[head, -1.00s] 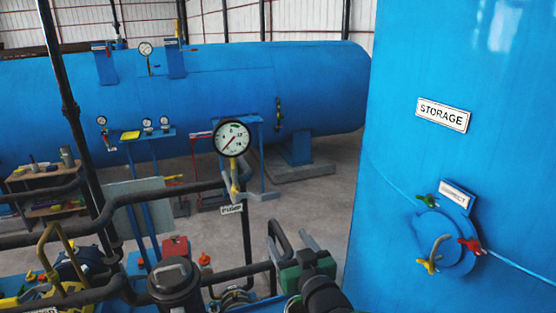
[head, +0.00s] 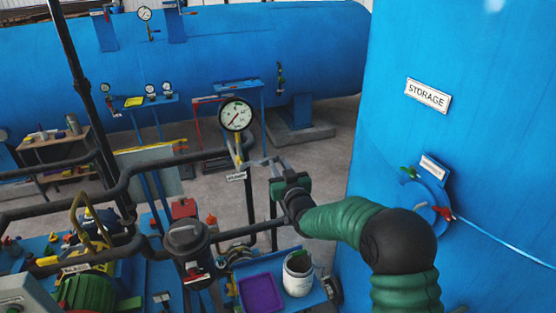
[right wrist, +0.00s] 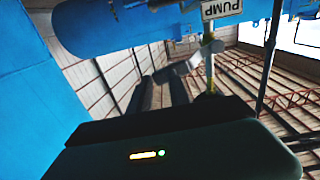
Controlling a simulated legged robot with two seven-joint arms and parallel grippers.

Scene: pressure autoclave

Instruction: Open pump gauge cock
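The pump gauge (head: 236,114) is a round white dial on a pipe in the middle of the head view. Its cock (head: 240,152), with a yellow part, sits on the stem just below the dial, above the PUMP label (head: 236,177). The right wrist view also shows the yellow stem (right wrist: 209,72) and the label (right wrist: 222,8), upside down. My right gripper (head: 275,168) is just right of the cock. Its two dark fingers (right wrist: 162,93) are apart with nothing between them. I cannot tell whether it touches the cock. My left gripper is out of view.
Dark pipes (head: 170,161) run behind and below the gauge. The blue storage tank (head: 390,100) stands close on the right. A purple tray (head: 261,293) and a white bucket (head: 298,275) are below my right arm. A large blue vessel (head: 200,60) lies behind.

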